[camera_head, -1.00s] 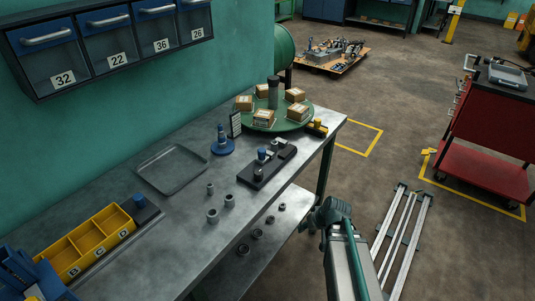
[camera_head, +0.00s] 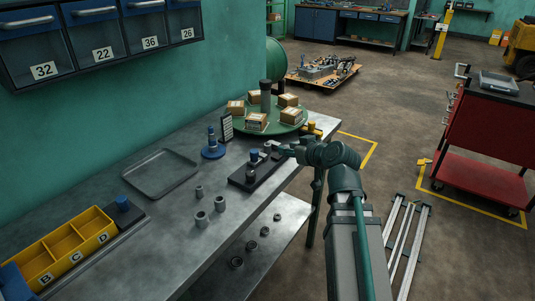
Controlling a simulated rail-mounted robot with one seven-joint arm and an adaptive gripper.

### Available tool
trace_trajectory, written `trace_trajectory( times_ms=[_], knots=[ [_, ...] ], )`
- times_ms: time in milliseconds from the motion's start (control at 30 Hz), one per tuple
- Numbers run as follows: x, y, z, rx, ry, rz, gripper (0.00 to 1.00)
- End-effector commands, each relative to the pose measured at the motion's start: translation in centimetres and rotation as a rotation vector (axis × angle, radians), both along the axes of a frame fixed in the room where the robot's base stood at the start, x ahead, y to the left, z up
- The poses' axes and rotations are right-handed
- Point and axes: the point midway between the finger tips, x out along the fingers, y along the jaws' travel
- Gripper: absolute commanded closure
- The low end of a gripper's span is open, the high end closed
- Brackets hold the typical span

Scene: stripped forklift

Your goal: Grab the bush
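Several small grey ring-shaped bushes stand on the metal bench: one (camera_head: 199,191) at the back, one (camera_head: 220,204) to the right and one (camera_head: 201,219) in front. More similar rings (camera_head: 237,263) lie on the lower shelf. I cannot tell which one the task means. My arm reaches in from the lower right and bends left over the bench edge. Its end, my gripper (camera_head: 276,148), is near the black fixture (camera_head: 240,182) with the blue-topped piece (camera_head: 254,155). It is right of and behind the bushes, apart from them. Its fingers are too small to make out.
A grey tray (camera_head: 160,190) lies left of the bushes. A blue stand (camera_head: 213,151) and a green turntable (camera_head: 280,130) with small boxes are behind. A yellow bin (camera_head: 65,243) sits at the front left. Bench space around the bushes is clear.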

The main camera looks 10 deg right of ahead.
Motion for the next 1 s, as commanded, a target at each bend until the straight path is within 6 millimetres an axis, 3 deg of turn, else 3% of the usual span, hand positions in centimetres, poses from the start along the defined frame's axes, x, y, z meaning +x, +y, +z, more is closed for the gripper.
trace_trajectory(
  times_ms=[100, 300, 1000],
  knots=[
    [-0.3, 1.0, 0.9, -0.004, -0.019, 0.023, 0.67],
    [0.2, 1.3, 1.4, -0.001, -0.021, 0.028, 0.67],
    [2.1, 2.1, 0.2, -0.002, -0.016, 0.025, 0.67]
  ],
)
